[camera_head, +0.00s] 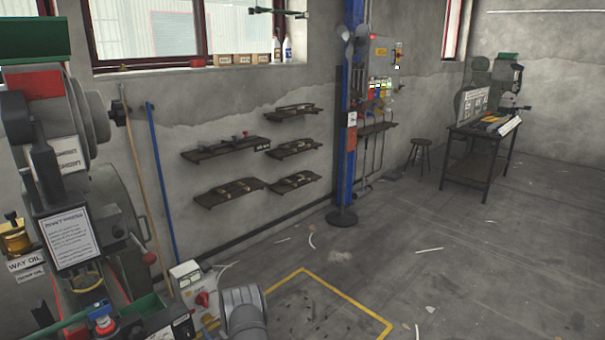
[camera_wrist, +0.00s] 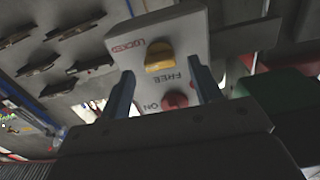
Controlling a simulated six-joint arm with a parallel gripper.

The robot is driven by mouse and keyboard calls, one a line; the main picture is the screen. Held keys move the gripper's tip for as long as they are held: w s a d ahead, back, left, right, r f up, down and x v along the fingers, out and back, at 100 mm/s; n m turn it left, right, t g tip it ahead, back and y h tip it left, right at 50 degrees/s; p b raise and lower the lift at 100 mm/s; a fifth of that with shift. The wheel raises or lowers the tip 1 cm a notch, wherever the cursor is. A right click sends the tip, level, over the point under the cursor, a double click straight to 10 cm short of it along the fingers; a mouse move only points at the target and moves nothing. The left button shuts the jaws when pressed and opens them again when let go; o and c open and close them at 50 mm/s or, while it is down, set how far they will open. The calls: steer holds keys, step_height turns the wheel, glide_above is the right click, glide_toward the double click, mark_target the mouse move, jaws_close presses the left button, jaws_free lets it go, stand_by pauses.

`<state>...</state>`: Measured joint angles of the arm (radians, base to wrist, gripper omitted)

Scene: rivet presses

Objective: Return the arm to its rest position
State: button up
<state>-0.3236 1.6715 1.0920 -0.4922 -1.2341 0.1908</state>
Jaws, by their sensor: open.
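My gripper (camera_wrist: 161,68) shows in the wrist view with its two blue fingers spread apart and nothing held between them. Beyond the fingertips is a pale control box (camera_wrist: 188,30) with a yellow knob (camera_wrist: 159,56) and a red knob (camera_wrist: 175,101). The words LOCKED, FREE and ON are printed on its face. The yellow knob appears between the fingertips; I cannot tell how far off it is. In the head view, a grey rounded part of my arm (camera_head: 243,312) is at the bottom, right of the control box (camera_head: 184,274). The fingers are hidden there.
A large press (camera_head: 110,190) with a notice sheet fills the left. Wall shelves (camera_head: 228,192) hold tools. A blue post (camera_head: 351,110) stands mid-room, and a workbench (camera_head: 480,140) and stool (camera_head: 420,150) at the back right. The floor at right is largely open.

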steer(key=v, duration=1.4)
steer(key=x, duration=1.6)
steer(key=shift+w+a, duration=0.35)
steer(key=n, duration=0.3)
steer(key=shift+n, duration=0.4)
steer(key=v, duration=1.8)
steer(key=w+a+m+g, duration=0.1)
steer(key=w+a+g, duration=0.1)
steer(key=w+a, duration=0.2)
steer(key=shift+w+a, duration=0.4)
steer(key=shift+a, duration=0.05)
steer(key=shift+f, duration=0.15)
